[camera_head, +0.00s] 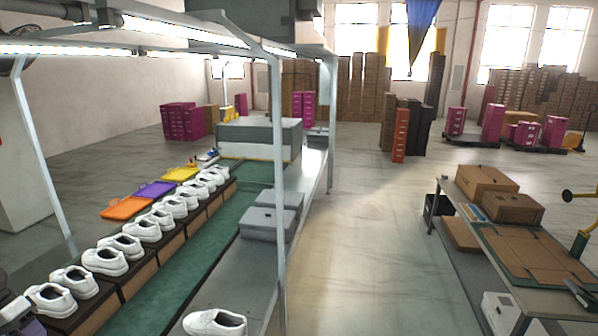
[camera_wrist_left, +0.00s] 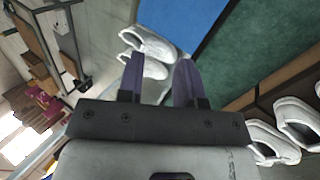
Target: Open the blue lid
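A flat blue panel (camera_wrist_left: 185,18) shows at the top of the left wrist view, beside a dark green belt surface. Only part of it is in frame, so I cannot tell whether it is the blue lid. No blue lid stands out in the head view. My left gripper (camera_wrist_left: 160,66) is open, its two dark purple fingers apart with a clear gap. White shoes (camera_wrist_left: 140,42) show beyond and beside the fingers, apparently not held. My right gripper is in neither view.
White shoes (camera_head: 143,229) line the left of the green conveyor (camera_head: 190,282). Orange (camera_head: 128,208), purple (camera_head: 155,190) and yellow (camera_head: 181,174) flat pieces lie beyond them. Grey boxes (camera_head: 266,224) sit on the right ledge. Metal posts (camera_head: 281,190) frame the line. A cardboard-laden table (camera_head: 545,300) stands at right.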

